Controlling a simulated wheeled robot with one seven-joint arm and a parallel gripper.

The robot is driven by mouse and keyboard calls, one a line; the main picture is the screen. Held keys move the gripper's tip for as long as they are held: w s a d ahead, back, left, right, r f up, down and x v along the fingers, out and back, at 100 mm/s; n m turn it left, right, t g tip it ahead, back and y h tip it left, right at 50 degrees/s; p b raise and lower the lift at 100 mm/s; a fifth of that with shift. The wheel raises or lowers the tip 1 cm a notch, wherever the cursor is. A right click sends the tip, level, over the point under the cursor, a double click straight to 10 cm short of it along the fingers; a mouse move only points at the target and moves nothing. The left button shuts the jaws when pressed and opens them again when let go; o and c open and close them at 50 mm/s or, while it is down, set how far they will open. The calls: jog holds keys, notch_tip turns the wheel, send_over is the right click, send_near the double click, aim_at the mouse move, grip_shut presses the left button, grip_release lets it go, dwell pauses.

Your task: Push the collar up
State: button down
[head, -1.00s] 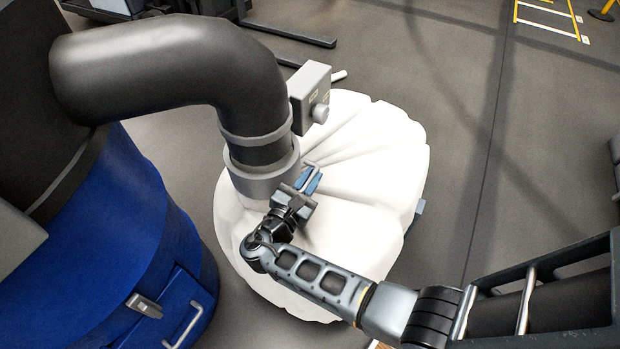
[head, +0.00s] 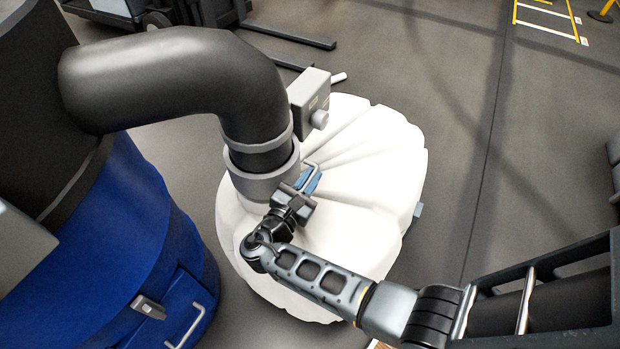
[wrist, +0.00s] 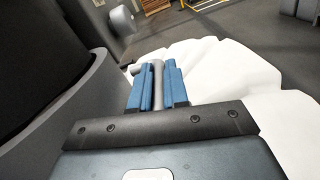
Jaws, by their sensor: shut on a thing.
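The collar (head: 262,185) is a grey ring around the lower end of the black pipe (head: 180,75), just above the white bag (head: 365,195). It also shows as a curved grey wall at the left of the wrist view (wrist: 60,120). My gripper (head: 312,180) is at the collar's right side, low over the bag. In the wrist view, its blue fingers (wrist: 158,88) are shut on a grey bar handle (wrist: 158,75). The handle's joint with the collar is hidden.
A grey box with a round knob (head: 309,100) sits beside the pipe, above the collar. A blue drum (head: 150,230) with latches stands at the left. Dark forks (head: 290,38) lie behind.

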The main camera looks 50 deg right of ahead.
aim_at(309, 179)
jog(key=shift+r+p, duration=1.6)
jog(key=shift+r, duration=0.65)
jog(key=c, duration=1.4)
grip_release()
jog(key=shift+r, duration=0.1)
jog(key=shift+c, duration=0.2)
jog(key=shift+o, duration=0.2)
jog(key=shift+a, duration=0.25)
jog(key=s+a, duration=0.1)
jog(key=a, duration=0.6)
jog(key=shift+s+b, duration=0.2)
jog(key=shift+b, duration=0.25)
jog(key=shift+a, duration=0.15)
